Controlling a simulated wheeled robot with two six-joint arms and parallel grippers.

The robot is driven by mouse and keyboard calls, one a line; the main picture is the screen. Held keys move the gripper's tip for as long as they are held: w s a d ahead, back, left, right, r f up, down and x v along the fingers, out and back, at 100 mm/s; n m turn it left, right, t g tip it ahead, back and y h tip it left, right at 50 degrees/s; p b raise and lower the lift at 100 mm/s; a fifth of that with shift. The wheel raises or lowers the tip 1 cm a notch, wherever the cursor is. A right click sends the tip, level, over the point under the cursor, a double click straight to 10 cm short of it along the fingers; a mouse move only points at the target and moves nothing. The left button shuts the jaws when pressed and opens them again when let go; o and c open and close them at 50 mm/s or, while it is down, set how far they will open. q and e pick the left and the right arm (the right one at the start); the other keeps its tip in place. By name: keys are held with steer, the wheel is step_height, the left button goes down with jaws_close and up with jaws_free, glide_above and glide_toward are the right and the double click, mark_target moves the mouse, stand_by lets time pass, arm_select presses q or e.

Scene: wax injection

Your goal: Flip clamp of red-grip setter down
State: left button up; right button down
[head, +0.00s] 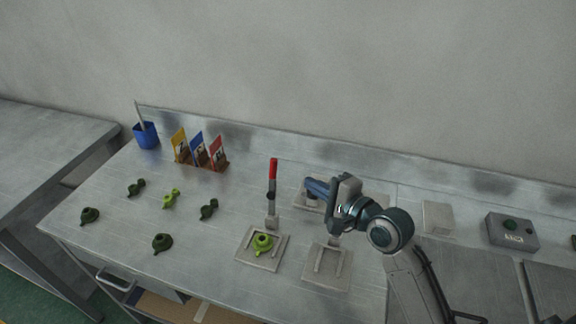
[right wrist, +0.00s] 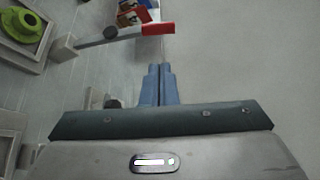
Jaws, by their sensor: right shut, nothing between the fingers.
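The red-grip setter (head: 272,192) has its lever standing upright, with the red grip at the top. Its base plate (head: 246,257) carries a bright green wax piece (head: 262,242). In the right wrist view the red grip (right wrist: 158,29) lies just beyond my fingertips, and the green piece (right wrist: 22,25) is at the upper left. My right gripper (head: 308,184) is to the right of the red grip, pointing left toward it. Its fingers (right wrist: 160,70) are shut together with nothing between them, apart from the lever. My left gripper is not in view.
A second setter plate (head: 328,279) stands right of the first, partly hidden by my right arm. Several green pieces (head: 171,198) lie on the left. Card holders (head: 214,166) and a blue cup (head: 146,136) stand at the back. A grey button box (head: 513,234) is at the right.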

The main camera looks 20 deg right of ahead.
steer(key=p, duration=0.3)
glide_above(273, 189)
steer(key=w+d, duration=0.1)
steer(key=d, duration=0.3)
steer(key=f, duration=0.2)
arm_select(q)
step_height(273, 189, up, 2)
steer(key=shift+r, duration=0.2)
arm_select(e)
steer(key=shift+a+r, duration=0.2)
steer(key=shift+r, duration=0.05)
arm_select(q)
steer(key=shift+b, duration=0.35)
